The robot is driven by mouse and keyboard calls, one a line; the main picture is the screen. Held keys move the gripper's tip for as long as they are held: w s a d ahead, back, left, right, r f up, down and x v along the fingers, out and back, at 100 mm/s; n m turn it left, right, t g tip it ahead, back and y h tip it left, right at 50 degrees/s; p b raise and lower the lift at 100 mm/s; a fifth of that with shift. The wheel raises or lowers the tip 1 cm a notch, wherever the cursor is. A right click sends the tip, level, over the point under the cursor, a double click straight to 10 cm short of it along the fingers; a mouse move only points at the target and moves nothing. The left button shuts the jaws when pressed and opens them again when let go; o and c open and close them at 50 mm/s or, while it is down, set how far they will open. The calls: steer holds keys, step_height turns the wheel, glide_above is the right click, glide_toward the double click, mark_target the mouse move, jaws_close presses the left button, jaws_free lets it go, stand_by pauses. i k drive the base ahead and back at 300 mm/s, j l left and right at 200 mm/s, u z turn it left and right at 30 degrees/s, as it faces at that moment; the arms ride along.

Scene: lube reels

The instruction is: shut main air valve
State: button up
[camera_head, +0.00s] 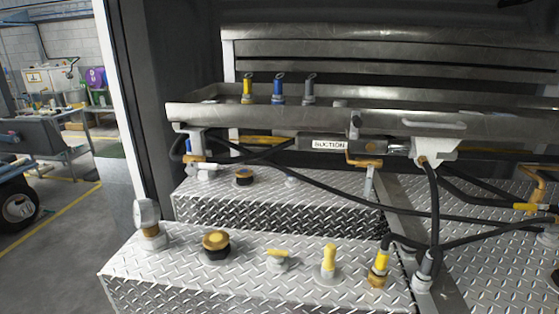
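No label naming the main air valve can be read, so I cannot tell which valve it is. A small valve with a flat yellow lever (278,254) stands on the front diamond-plate tank. An orange-yellow lever (364,161) sits below the steel tray, right of the "SUCTION" label (330,145). Another orange-yellow lever (196,159) is at the left under the tray. Yellow-orange handles (530,207) also show at the right edge beside black hoses. My gripper is not in view.
The front diamond-plate tank (180,262) carries a gauge (147,218), a brass cap (216,241) and yellow fittings (329,260). Black hoses (433,205) cross the middle and right. A steel tray (300,116) overhangs the rear tank. Open floor (70,255) lies at left, beyond the door frame.

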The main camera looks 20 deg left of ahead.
mark_target(200, 165)
steer(key=u, duration=1.35)
steer(key=i+j+z, duration=0.3)
steer(key=i+j, duration=0.3)
steer(key=i, duration=0.15)
